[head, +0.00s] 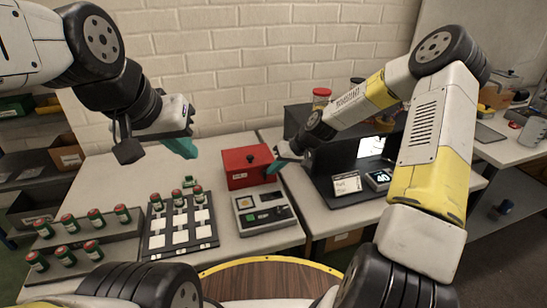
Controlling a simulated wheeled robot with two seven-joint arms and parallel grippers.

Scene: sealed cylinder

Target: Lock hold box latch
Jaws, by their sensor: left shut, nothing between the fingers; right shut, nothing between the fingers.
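A red box (242,178), the likely hold box, stands on the white table in the head view with its lid down. My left gripper (190,152) is shut and empty, raised above the table to the left of the box.
A grey device with a green screen (263,215) sits in front of the box. A tray with white squares (181,230) and several green cylinders with red caps (92,250) stand to the left. A dark booth with a "40" display (380,178) stands right, behind my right arm.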

